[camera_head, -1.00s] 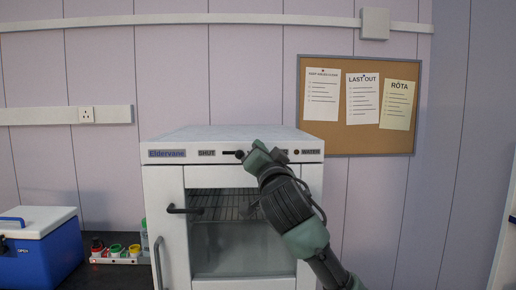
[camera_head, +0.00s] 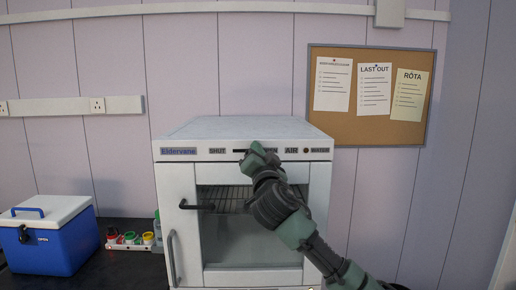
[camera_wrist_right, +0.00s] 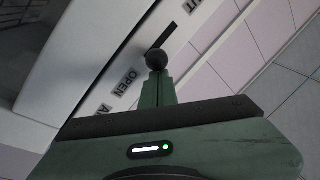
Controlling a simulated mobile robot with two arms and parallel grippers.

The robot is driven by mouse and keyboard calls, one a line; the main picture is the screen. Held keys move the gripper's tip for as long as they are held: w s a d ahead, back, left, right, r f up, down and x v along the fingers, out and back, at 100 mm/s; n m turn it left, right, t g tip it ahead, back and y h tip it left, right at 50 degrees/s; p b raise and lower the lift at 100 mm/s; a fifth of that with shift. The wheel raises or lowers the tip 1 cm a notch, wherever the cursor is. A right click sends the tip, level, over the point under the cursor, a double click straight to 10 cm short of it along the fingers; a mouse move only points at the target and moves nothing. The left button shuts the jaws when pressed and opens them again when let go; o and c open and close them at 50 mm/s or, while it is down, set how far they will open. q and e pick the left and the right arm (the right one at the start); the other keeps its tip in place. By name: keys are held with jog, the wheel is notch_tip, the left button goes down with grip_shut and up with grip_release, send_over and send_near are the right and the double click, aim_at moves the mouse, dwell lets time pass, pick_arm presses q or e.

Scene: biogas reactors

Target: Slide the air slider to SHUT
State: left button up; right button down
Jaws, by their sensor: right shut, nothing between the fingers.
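The white Eldervane cabinet (camera_head: 176,175) has a front strip with labels SHUT (camera_head: 217,150), OPEN (camera_head: 271,149) and AIR (camera_head: 291,150). OPEN is partly covered by my right gripper (camera_head: 257,152), which is at the strip between SHUT and OPEN. In the wrist view the air slider's round black knob (camera_wrist_right: 157,59) stands at the OPEN-side end of its dark slot (camera_wrist_right: 164,36). The right gripper (camera_wrist_right: 158,78) is shut and empty, its tips right at the knob. Whether they touch it I cannot tell. My left gripper is not in view.
The cabinet's glass door has a black handle (camera_head: 197,205) sticking out below the strip. A blue cool box (camera_head: 62,245) and a rack of colored caps (camera_head: 130,241) stand to the left. A cork board (camera_head: 345,122) hangs on the wall.

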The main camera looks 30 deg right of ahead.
jog(key=shift+w+a+f+b, duration=0.1)
jog(key=shift+w+a+b, duration=0.15)
jog(key=shift+a+b, duration=0.2)
jog(key=w+a, duration=0.1)
jog(key=a+b, duration=0.1)
jog(key=shift+w+a+b, duration=0.3)
jog(key=shift+w+a, duration=0.05)
jog(key=shift+a, duration=0.05)
jog(key=shift+w+a, duration=0.1)
jog(key=shift+a, duration=0.1)
jog(key=shift+d, duration=0.1)
jog(key=shift+d+r+p, duration=0.15)
jog(key=shift+r+p, duration=0.2)
jog(key=shift+r, duration=0.2)
jog(key=s+a+b, duration=0.1)
jog(key=s+b, duration=0.3)
jog(key=s, duration=0.5)
jog(key=shift+s+a, duration=0.3)
jog(key=shift+a, duration=0.05)
